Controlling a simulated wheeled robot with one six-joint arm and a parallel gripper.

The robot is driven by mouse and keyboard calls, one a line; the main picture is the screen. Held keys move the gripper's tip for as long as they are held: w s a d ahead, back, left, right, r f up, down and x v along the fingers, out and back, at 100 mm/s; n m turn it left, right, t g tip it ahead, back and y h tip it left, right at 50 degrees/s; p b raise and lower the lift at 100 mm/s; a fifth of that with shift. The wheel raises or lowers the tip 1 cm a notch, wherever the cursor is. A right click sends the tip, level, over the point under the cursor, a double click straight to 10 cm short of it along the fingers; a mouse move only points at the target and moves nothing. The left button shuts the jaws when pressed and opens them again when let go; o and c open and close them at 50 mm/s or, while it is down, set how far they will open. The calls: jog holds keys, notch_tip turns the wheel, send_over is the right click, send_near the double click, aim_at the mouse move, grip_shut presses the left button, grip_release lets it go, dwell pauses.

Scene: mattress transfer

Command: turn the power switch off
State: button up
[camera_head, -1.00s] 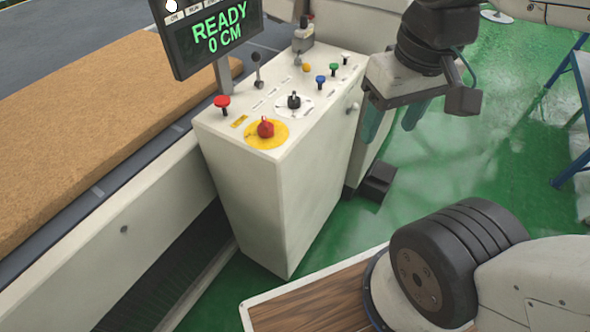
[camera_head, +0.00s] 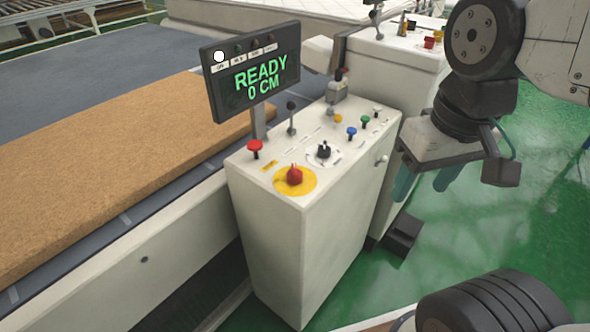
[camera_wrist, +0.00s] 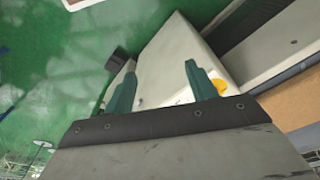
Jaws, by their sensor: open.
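The control console (camera_head: 310,245) is a white cabinet with knobs and levers on top. A red rotary switch (camera_head: 295,175) sits on a yellow round plate (camera_head: 281,182) near its front edge; I cannot read a label on it. A black rotary knob (camera_head: 323,151) is behind it. The display (camera_head: 252,72) on a post reads READY, 0 CM. My gripper (camera_head: 427,187) hangs open and empty to the right of the console, apart from it. In the wrist view its teal fingers (camera_wrist: 160,88) are spread, with part of the yellow plate (camera_wrist: 217,87) beside the right finger.
A red mushroom button (camera_head: 255,146), a lever (camera_head: 290,115) and several coloured buttons stand on the console. A brown mattress (camera_head: 100,165) lies on the conveyor at left. A black pedal box (camera_head: 402,236) is on the green floor. A second console (camera_head: 400,50) stands behind.

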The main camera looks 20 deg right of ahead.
jog(key=m+g, duration=0.1)
send_over(295, 168)
notch_tip(295, 168, down, 7)
jog(key=shift+a+r, duration=0.1)
jog(key=shift+r, duration=0.05)
jog(key=shift+m, duration=0.4)
notch_tip(295, 168, down, 8)
jog(key=shift+r, duration=0.15)
jog(key=c, duration=1)
